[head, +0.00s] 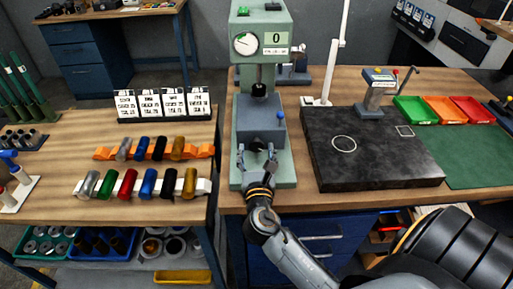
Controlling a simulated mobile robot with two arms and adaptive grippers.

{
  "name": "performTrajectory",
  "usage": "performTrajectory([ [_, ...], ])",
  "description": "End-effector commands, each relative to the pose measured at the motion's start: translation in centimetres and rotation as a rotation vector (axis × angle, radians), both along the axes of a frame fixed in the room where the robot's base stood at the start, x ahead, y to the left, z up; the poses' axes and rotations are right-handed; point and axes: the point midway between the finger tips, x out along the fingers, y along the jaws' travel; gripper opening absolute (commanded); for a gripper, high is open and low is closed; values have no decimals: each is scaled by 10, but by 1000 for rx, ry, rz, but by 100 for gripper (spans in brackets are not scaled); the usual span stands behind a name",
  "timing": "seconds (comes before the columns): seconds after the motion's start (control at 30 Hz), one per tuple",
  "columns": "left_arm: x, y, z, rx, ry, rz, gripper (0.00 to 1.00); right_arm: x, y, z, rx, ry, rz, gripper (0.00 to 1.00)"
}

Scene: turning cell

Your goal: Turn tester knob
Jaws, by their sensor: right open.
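The tester is a grey-green upright machine (276,22) with a round dial gauge (245,43) and a panel reading 0 (276,39). A grey block (272,131) sits on its base under a black spindle. A dark round knob (257,146) shows low on the front of this block, and a small blue knob (281,117) is at its upper right. My right gripper (257,156) is open, with its fingers to the left and right of the dark knob. I cannot tell whether they touch it. My left gripper is not in view.
A black granite plate (375,165) lies right of the tester, with green, orange and red trays (414,109) behind it. Left, coloured cylinders lie on an orange rack (104,153) and a white rack (205,186). Cards (174,102) stand behind them.

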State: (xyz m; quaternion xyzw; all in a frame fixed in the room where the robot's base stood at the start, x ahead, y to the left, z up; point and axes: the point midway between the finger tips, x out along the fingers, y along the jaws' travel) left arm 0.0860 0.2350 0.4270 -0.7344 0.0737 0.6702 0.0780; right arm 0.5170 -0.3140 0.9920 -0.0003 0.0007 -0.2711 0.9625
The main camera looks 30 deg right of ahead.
Motion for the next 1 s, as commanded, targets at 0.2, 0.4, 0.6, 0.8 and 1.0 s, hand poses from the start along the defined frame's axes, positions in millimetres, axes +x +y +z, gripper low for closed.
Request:
performTrajectory([
  [0.2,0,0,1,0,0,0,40,6,-4,0,0,0,-1,63],
  [0.4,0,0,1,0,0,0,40,5,-4,0,0,0,-1,56],
  [0.6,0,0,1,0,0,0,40,5,-4,0,0,0,0,16],
  [0.8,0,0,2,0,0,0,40,5,-3,0,27,-17,-1,9],
  [1.0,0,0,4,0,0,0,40,5,-3,0,184,-113,-2,9],
])
